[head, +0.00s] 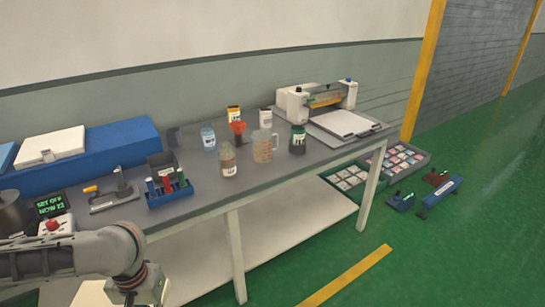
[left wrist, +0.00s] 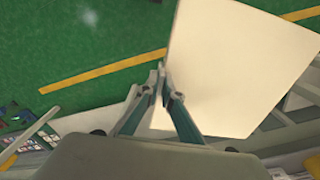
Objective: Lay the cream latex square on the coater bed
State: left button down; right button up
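The cream latex square (left wrist: 240,62) shows in the left wrist view as a large flat sheet, pinched near one edge. My left gripper (left wrist: 163,82) is shut on it, with the sheet spreading beyond the fingers over the green floor. In the head view my left arm comes in at the lower left; its fingers are cut off by the bottom edge. A pale patch there may be the sheet, but I cannot tell. The coater (head: 318,97) stands at the far right end of the bench, its white flat bed (head: 343,122) in front, apparently bare. My right gripper is not in view.
The grey bench (head: 205,203) holds a jug (head: 262,147), several bottles, a blue rack (head: 169,190) and a blue box (head: 105,145). Crates (head: 398,160) and blue tools (head: 438,197) lie on the floor at right. The floor before the bench is open.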

aim_at(344, 121)
jog(key=i+l+u, duration=0.1)
jog(key=l, duration=0.25)
jog(key=i+l, duration=0.25)
jog(key=l, duration=0.15)
jog(key=i+l+u, duration=0.15)
jog(key=l, duration=0.2)
jog(key=i+l, duration=0.2)
jog(key=l, duration=0.2)
jog(key=i+l+u, duration=0.15)
jog(key=l, duration=0.25)
jog(key=i+l+u, duration=0.1)
jog(key=l, duration=0.3)
jog(key=i+l, duration=0.1)
jog(key=l, duration=0.35)
jog(key=i+l+u, duration=0.15)
jog(key=l, duration=0.25)
jog(key=l+u, duration=0.35)
jog(key=l, duration=2.55)
jog(key=i, duration=0.05)
